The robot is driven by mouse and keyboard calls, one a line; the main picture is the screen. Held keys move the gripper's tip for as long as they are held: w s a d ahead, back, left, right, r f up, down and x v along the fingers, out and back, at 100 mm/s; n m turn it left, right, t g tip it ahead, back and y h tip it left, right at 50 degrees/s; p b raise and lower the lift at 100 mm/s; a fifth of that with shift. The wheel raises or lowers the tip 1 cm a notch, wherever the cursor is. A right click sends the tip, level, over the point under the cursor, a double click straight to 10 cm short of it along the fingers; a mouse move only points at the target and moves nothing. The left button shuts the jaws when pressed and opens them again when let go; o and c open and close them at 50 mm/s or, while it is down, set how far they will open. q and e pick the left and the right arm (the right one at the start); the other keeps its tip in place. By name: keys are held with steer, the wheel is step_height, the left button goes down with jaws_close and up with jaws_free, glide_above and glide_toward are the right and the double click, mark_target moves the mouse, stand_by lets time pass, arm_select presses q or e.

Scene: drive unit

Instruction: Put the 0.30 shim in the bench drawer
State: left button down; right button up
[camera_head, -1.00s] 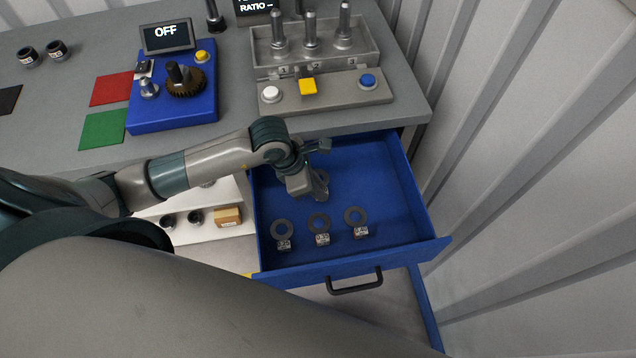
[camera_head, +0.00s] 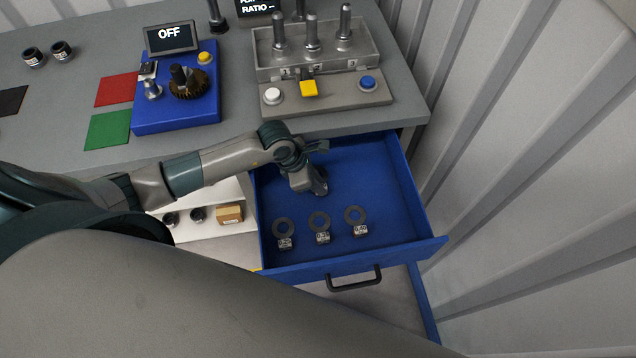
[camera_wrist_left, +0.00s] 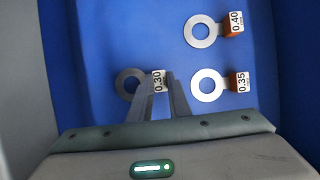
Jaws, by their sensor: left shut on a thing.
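The 0.30 shim (camera_wrist_left: 128,80), a grey ring with a small block marked 0.30 (camera_wrist_left: 158,80), shows in the left wrist view. My left gripper (camera_wrist_left: 160,84) is shut on its block. In the head view the same gripper (camera_head: 318,190) points down inside the open blue bench drawer (camera_head: 382,185), toward its back half, and mostly hides the shim. I cannot tell whether the shim touches the drawer floor. My right gripper is not in view.
Three other shims lie in a row near the drawer front: a left one (camera_head: 283,227), the 0.35 (camera_head: 319,221) and the 0.40 (camera_head: 355,214). The drawer's right side is clear. The bench top (camera_head: 240,120) overhangs the back.

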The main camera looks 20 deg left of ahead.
arm_select(q)
steer(key=shift+f, duration=0.6)
steer(key=shift+f, duration=0.2)
steer(key=c, duration=1.7)
jaws_free()
steer(key=shift+r, duration=0.1)
steer(key=shift+o, duration=0.2)
steer(key=shift+r, duration=0.1)
steer(key=shift+s+a+r, duration=0.1)
steer(key=shift+a+r, duration=0.1)
steer(key=shift+r, duration=0.25)
steer(key=b+v, duration=0.2)
steer(key=v, duration=0.9)
steer(key=shift+b, duration=0.3)
